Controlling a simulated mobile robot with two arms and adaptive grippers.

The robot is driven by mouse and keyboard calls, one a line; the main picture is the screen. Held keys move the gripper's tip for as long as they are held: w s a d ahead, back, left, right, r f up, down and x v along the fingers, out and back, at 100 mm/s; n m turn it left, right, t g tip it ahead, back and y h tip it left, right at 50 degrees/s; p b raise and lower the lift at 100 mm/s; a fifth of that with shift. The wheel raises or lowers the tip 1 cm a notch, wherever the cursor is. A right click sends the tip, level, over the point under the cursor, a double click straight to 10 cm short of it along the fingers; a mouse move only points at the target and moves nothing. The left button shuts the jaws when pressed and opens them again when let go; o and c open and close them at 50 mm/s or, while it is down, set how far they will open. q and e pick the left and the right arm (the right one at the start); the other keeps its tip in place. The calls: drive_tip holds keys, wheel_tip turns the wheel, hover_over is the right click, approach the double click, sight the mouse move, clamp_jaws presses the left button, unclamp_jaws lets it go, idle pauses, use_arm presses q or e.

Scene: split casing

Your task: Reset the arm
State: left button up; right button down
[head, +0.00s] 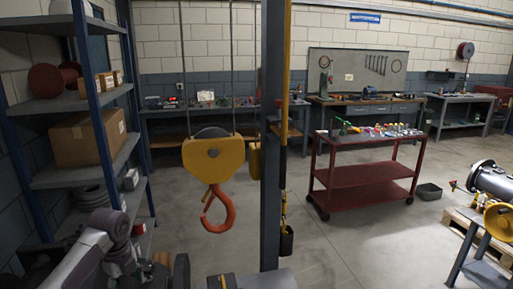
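My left arm (84,256) shows in the head view at the bottom left, grey and bent, with a joint raised near the shelf rack. Its lower part runs out of the bottom edge, and I cannot make out the gripper fingers. My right arm and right gripper are not in the picture. No held object is visible.
A yellow hoist block (213,158) with an orange hook (217,209) hangs ahead, beside a grey post (271,140). A shelf rack (75,103) with a cardboard box (88,138) stands close at left. A red cart (366,175) stands right of centre; the floor (350,248) before it is open.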

use_arm(q)
drive_tip(key=s+d+f+n+t, duration=0.1)
drive_tip(key=s+d+f+n, duration=0.6)
drive_tip(key=s+d+f, duration=0.7)
drive_tip(key=s+r+n+t, duration=0.1)
drive_tip(key=s+r+n, duration=0.2)
drive_tip(key=s+n, duration=0.55)
drive_tip(key=s+r+n+t, duration=0.25)
drive_tip(key=s+n, duration=0.35)
drive_tip(key=s, duration=0.6)
wheel_tip(320, 180, down, 24)
drive_tip(key=g, duration=0.2)
drive_tip(key=s+a+f+g, duration=0.1)
drive_tip(key=s+a+f, duration=0.2)
drive_tip(key=s+f, duration=1.4)
wheel_tip(320, 180, down, 2)
drive_tip(key=shift+s+b, duration=0.15)
drive_tip(key=shift+b, duration=0.15)
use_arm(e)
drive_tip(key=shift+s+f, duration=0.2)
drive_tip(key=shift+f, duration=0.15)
